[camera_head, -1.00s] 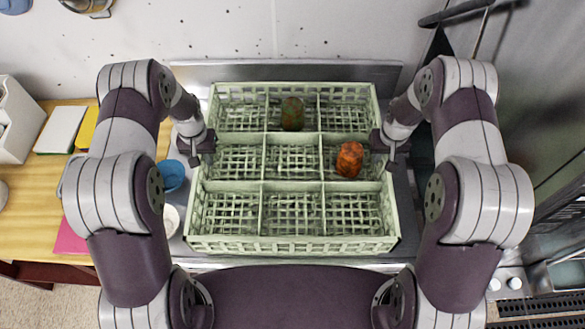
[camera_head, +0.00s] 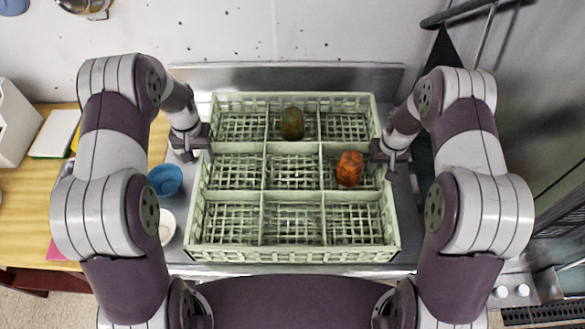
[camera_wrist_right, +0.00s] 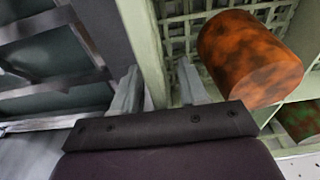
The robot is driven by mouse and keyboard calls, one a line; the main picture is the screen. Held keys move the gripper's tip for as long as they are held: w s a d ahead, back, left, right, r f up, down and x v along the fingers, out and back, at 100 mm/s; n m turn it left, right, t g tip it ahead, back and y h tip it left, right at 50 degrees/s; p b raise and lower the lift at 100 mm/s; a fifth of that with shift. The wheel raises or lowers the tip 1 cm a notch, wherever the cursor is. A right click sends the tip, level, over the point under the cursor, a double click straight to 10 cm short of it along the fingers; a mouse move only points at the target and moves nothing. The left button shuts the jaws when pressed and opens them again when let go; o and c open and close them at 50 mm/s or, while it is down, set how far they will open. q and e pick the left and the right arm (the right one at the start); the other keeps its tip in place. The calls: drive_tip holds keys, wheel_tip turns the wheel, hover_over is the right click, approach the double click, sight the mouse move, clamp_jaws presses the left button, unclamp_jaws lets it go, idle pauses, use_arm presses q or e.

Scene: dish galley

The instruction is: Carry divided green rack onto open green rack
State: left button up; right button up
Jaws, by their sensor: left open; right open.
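The divided green rack (camera_head: 292,251) sits in the middle of the head view, split into several compartments. A dark green-brown cup (camera_head: 292,124) stands in its back middle compartment and a rusty orange cup (camera_head: 349,168) in its middle right one. My left gripper (camera_head: 199,142) is open at the rack's left wall. My right gripper (camera_head: 385,154) is open at the right wall. In the right wrist view, its fingers (camera_wrist_right: 158,78) stand apart on either side of the rack wall, near the orange cup (camera_wrist_right: 250,58). I cannot make out a separate open green rack; anything under the divided rack is hidden.
A steel counter with a raised back edge (camera_head: 285,76) lies under and behind the rack. A blue bowl (camera_head: 165,180) and a white bowl (camera_head: 167,225) are close on the left. A wooden table (camera_head: 30,226) is further left, and a dark metal unit (camera_head: 540,140) stands at right.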

use_arm(q)
drive_tip(key=r, duration=0.5)
drive_tip(key=shift+s+r, duration=0.25)
use_arm(e)
drive_tip(key=shift+s, duration=0.2)
use_arm(q)
drive_tip(key=shift+r, duration=0.25)
use_arm(e)
drive_tip(key=shift+r, duration=0.15)
use_arm(q)
drive_tip(key=shift+r, duration=0.1)
use_arm(e)
drive_tip(key=r, duration=0.3)
drive_tip(key=s+r, duration=0.1)
drive_tip(key=r, duration=0.7)
drive_tip(key=shift+s+r, duration=0.2)
drive_tip(key=shift+s, duration=0.05)
use_arm(q)
drive_tip(key=shift+w, duration=0.1)
use_arm(e)
drive_tip(key=shift+w+r, duration=0.1)
drive_tip(key=shift+r, duration=0.05)
